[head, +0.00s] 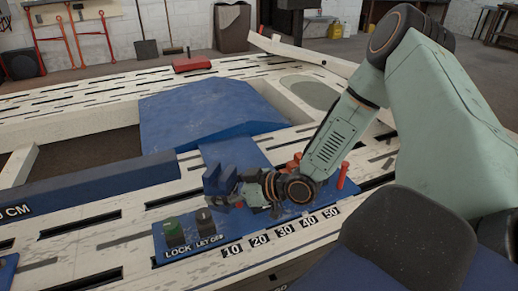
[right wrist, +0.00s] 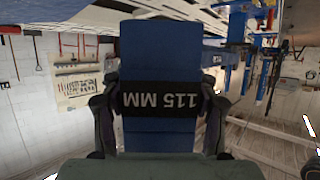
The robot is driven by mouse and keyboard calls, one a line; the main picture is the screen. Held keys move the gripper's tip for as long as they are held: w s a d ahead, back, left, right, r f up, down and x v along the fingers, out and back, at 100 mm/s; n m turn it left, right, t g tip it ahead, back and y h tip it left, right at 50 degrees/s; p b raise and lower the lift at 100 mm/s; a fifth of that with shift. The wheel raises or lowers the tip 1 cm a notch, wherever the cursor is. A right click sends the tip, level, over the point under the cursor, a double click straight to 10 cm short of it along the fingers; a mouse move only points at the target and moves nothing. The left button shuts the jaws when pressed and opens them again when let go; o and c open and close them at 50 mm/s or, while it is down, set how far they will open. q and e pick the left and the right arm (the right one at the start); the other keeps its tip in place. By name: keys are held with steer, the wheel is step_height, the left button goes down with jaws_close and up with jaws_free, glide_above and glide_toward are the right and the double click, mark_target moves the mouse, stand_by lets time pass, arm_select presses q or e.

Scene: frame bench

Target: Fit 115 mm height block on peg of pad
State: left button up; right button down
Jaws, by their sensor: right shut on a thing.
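The 115 mm height block (right wrist: 160,50) is blue, with a black band reading "115 MM" upside down in the right wrist view. My right gripper (right wrist: 158,108) is shut on it, one finger at each side. In the head view the block (head: 218,181) is dark blue at the tip of my right gripper (head: 236,188), over the bench behind the control box. A flat blue plate (head: 232,152) lies just behind it. I cannot tell which part is the pad; its peg is not clearly seen. My left gripper is not in view.
A blue control box (head: 205,242) with a green LOCK button and a LET OFF knob stands in front, beside a 10-to-50 scale. Red pegs (head: 342,175) stand right of the gripper. A large blue sloped panel (head: 200,112) lies behind. The slatted white bench (head: 100,235) has dark slots.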

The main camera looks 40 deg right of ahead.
steer(key=w+d+f+m+h, duration=0.1)
steer(key=w+d+m+h, duration=0.2)
steer(key=d, duration=0.4)
steer(key=w+d+f+m+h+p, duration=0.1)
steer(key=w+d+m+h, duration=0.2)
steer(key=d, duration=0.5)
steer(key=w+d+f+m+t+h+p, duration=0.1)
steer(key=w+d+m+h, duration=0.2)
steer(key=d, duration=0.4)
steer(key=shift+w+d+f+h, duration=0.15)
steer(key=shift+w+f+h, duration=0.1)
steer(key=shift+w+h, duration=0.45)
steer(key=shift+s, duration=0.1)
steer(key=shift+f+b, duration=2.2)
steer(key=shift+f, duration=0.7)
steer(key=shift+f+b, duration=1.5)
steer(key=shift+f, duration=0.5)
